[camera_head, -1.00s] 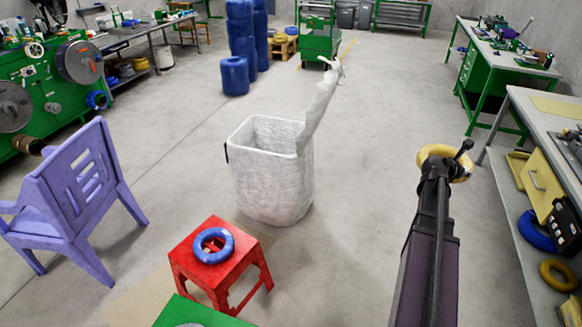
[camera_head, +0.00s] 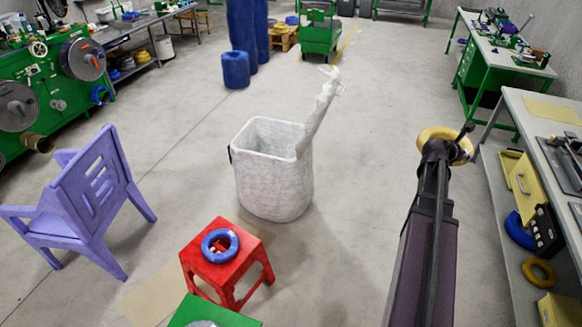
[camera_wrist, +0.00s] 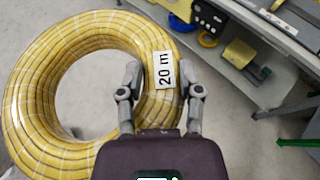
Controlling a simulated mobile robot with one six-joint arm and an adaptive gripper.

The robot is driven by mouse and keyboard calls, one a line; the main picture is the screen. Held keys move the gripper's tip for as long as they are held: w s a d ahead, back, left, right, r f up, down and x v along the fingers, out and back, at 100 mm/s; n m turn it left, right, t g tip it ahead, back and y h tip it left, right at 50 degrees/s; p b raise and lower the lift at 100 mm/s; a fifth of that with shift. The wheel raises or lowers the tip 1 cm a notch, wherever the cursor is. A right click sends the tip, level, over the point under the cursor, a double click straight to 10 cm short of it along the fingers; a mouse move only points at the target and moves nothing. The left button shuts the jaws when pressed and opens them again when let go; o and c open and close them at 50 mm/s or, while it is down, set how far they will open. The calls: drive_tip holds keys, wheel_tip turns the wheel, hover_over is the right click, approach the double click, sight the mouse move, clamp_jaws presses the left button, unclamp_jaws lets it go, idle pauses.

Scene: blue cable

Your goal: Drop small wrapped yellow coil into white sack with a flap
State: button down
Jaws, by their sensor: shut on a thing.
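The wrapped yellow coil (camera_head: 452,134) is at the end of my raised arm, on the right in the head view. In the wrist view the coil (camera_wrist: 35,75) fills the left side, with a white "20 m" label. My gripper (camera_wrist: 160,82) is shut on the coil's right side, one finger inside the ring and one outside. In the head view my gripper (camera_head: 441,150) is partly hidden by my arm. The white sack (camera_head: 270,185) stands open on the floor in the middle, with its flap (camera_head: 322,108) upright at its back right. The coil is to the right of the sack, apart from it.
A red stool (camera_head: 226,262) with a blue coil (camera_head: 220,245) on it stands in front of the sack. A purple chair (camera_head: 85,200) is at left. A workbench with shelves (camera_head: 515,110) runs along the right. Open floor lies between sack and arm.

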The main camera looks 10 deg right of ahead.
wheel_tip(320, 180, up, 5)
drive_tip(key=p, duration=0.3)
drive_tip(key=shift+p, duration=0.4)
drive_tip(key=shift+s+d, duration=0.1)
